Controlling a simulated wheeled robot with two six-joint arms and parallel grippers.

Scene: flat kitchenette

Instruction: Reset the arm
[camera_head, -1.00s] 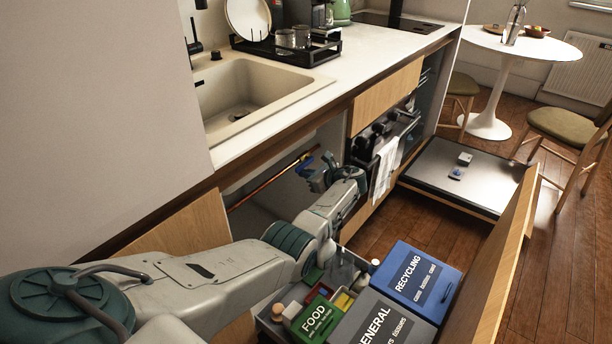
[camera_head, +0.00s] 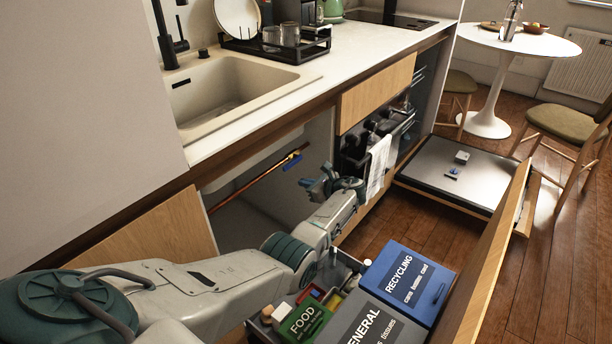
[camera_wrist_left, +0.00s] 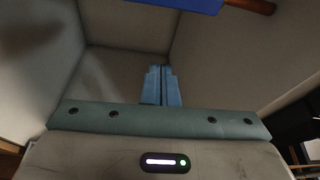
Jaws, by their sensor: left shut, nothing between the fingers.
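My left arm comes in from the left in the head view and reaches over the pulled-out waste drawer. My left gripper (camera_head: 313,186) is at the open cabinet under the sink. In the left wrist view its two blue fingers (camera_wrist_left: 161,86) are together with nothing between them. A copper pipe with a blue valve handle (camera_head: 292,161) runs inside the cabinet, just beyond the gripper in the head view. The blue part also shows at the top of the left wrist view (camera_wrist_left: 185,4), apart from the fingers. My right gripper is not in view.
The drawer holds a green FOOD bin (camera_head: 305,321), a grey GENERAL bin (camera_head: 372,322) and a blue RECYCLING bin (camera_head: 405,284). The drawer's wooden front (camera_head: 487,262) stands to the right. The sink (camera_head: 235,92) is above the cabinet. A towel (camera_head: 378,166) hangs beside the gripper.

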